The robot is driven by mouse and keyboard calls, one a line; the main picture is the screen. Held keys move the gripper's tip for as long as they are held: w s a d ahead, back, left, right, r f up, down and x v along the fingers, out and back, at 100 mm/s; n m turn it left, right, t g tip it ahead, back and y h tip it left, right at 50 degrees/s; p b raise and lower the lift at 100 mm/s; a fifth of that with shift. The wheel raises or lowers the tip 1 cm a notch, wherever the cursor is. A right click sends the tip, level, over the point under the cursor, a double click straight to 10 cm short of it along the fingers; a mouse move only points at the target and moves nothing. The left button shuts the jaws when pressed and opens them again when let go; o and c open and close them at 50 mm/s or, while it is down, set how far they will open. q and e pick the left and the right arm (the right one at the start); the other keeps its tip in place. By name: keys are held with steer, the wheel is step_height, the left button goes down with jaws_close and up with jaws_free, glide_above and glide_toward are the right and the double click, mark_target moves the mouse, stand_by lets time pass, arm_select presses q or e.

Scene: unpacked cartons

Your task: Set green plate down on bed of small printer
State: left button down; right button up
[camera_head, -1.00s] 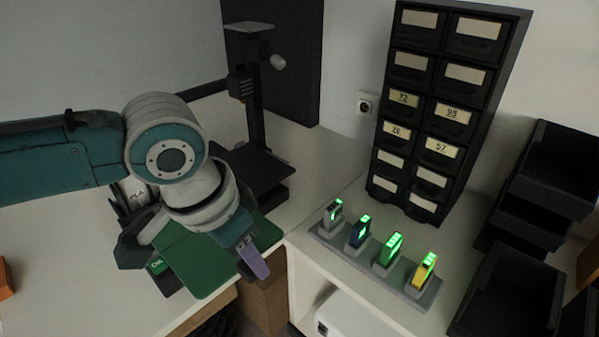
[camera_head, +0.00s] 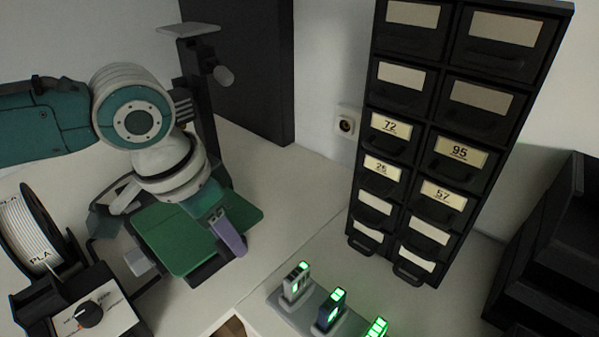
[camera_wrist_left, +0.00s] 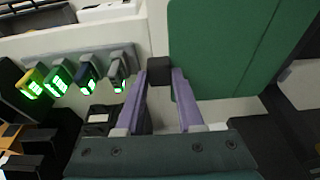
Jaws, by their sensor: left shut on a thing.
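The green plate (camera_head: 176,238) lies roughly flat over the black bed of the small printer (camera_head: 202,110), whose dark column rises behind my arm. Dark bed edges show around the plate; I cannot tell whether the plate touches the bed. My left gripper (camera_head: 226,234), with purple fingers, is at the plate's near right part. In the left wrist view, the fingers (camera_wrist_left: 164,82) close around a small black block at the edge of the green plate (camera_wrist_left: 225,45). My wrist hides part of the bed and the plate's far side. My right gripper is not in view.
A PLA spool (camera_head: 35,235) and a box with a black knob (camera_head: 90,312) stand close left of the printer. A grey strip with several green-lit devices (camera_head: 328,310) is at front right. A black drawer cabinet (camera_head: 440,140) stands behind it. White tabletop right of the printer is clear.

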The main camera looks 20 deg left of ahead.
mark_target(211, 232)
arm_select(q)
steer(key=a+b, duration=0.1)
steer(key=w+a+f+b, duration=0.1)
steer(key=shift+w+a, duration=0.1)
steer(key=shift+a, duration=0.2)
steer(key=shift+a+r, duration=0.1)
steer(key=shift+r, duration=0.2)
steer(key=shift+w+a, duration=0.1)
steer(key=shift+a, duration=0.05)
steer(key=shift+w+a, duration=0.3)
steer(key=shift+a, duration=0.35)
steer(key=shift+f, duration=0.3)
steer(key=shift+f+b, duration=0.8)
steer(key=shift+f, duration=0.1)
steer(key=shift+c, duration=2.2)
jaws_free()
